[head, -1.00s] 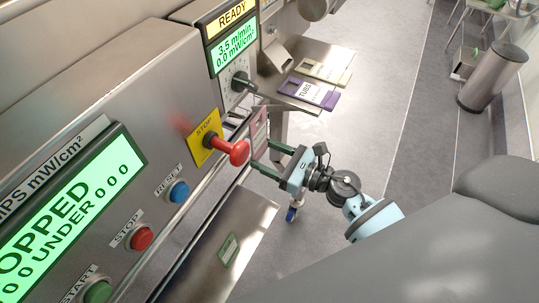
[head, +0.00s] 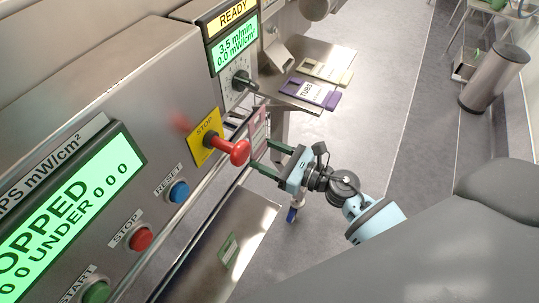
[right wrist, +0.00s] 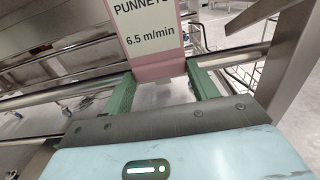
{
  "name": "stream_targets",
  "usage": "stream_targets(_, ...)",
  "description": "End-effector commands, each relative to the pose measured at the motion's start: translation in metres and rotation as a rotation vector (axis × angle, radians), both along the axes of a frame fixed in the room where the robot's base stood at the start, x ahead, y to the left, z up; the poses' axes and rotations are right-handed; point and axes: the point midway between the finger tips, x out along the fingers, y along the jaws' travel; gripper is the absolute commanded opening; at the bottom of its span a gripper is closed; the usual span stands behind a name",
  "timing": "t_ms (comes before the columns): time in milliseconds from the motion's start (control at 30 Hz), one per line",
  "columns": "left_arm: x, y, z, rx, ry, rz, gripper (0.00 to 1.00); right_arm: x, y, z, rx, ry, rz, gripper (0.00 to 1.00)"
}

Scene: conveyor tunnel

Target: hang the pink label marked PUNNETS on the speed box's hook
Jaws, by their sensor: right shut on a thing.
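The pink label marked PUNNETS (right wrist: 147,38) fills the top of the right wrist view, its text "6.5 m/min" readable. In the head view the label (head: 259,130) is upright, seen nearly edge-on, behind the red stop knob. My right gripper (head: 262,158) is shut on the label's lower edge; its green fingers also show in the right wrist view (right wrist: 160,88). The speed box (head: 238,75), with a green display and a black dial, stands just above and left of the label. Its hook cannot be made out. My left gripper is not in view.
A red stop knob (head: 238,152) on a yellow plate juts out close to the gripper. A steel shelf (head: 290,103) beyond holds a purple TUBS label (head: 310,93) and a cream label (head: 326,71). A steel bin (head: 494,78) stands at the far right.

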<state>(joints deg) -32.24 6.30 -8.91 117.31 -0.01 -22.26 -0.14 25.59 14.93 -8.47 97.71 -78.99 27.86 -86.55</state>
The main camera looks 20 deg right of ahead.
Motion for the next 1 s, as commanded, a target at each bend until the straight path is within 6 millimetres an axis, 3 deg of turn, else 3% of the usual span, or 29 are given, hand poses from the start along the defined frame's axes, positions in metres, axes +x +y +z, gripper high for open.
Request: stream_targets(1000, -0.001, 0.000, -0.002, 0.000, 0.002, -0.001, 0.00, 0.028, 0.022, 0.000, 0.001, -0.001, 0.000, 0.18)
